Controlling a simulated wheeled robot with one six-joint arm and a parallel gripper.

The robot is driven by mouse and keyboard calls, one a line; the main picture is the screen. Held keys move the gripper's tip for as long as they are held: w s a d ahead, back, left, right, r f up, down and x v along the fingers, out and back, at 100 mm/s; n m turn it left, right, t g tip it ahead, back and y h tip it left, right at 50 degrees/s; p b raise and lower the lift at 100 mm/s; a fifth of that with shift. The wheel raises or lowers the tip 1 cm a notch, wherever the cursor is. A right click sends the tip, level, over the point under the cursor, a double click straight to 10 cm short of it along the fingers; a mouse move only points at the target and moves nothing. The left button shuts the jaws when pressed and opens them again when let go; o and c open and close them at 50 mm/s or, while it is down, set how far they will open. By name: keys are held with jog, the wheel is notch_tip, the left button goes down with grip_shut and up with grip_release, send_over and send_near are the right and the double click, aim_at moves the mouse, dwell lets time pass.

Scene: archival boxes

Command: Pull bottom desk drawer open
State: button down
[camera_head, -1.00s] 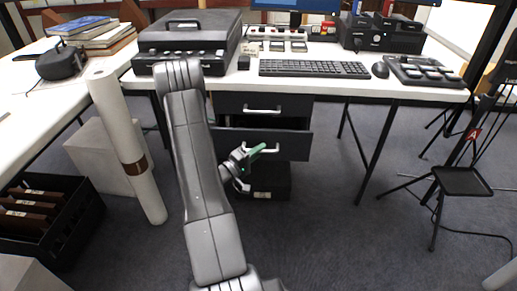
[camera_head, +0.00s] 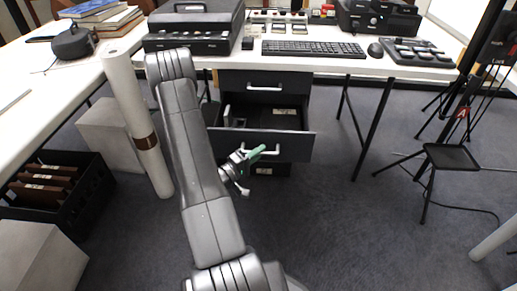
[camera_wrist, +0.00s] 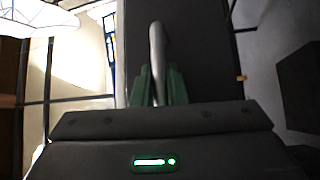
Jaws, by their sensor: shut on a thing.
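The bottom desk drawer (camera_head: 292,146), a dark box under the desk, stands pulled out, with its inside and some contents showing. Its silvery bar handle (camera_head: 281,149) is on the front face. The closed drawer (camera_head: 290,80) above it has a similar handle. My gripper (camera_head: 258,151), with green fingertips, is at the left part of the lower handle. In the wrist view the pale handle bar (camera_wrist: 156,45) runs down between the green fingers (camera_wrist: 157,88), which are shut on it. The far end of the grip is hidden by the fingers.
A white paper roll (camera_head: 137,125) stands left of my arm, near a grey box (camera_head: 108,135) and a black crate (camera_head: 85,205) of folders. A small black stand (camera_head: 453,160) is at right. The carpet in front is clear.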

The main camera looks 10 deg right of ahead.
jog(key=shift+s+a, duration=0.1)
jog(key=shift+s, duration=0.2)
jog(key=c, duration=1.5)
grip_release()
jog(key=shift+o, duration=0.2)
jog(key=p+v, duration=0.2)
jog(key=v, duration=1.2)
jog(key=shift+p, duration=0.3)
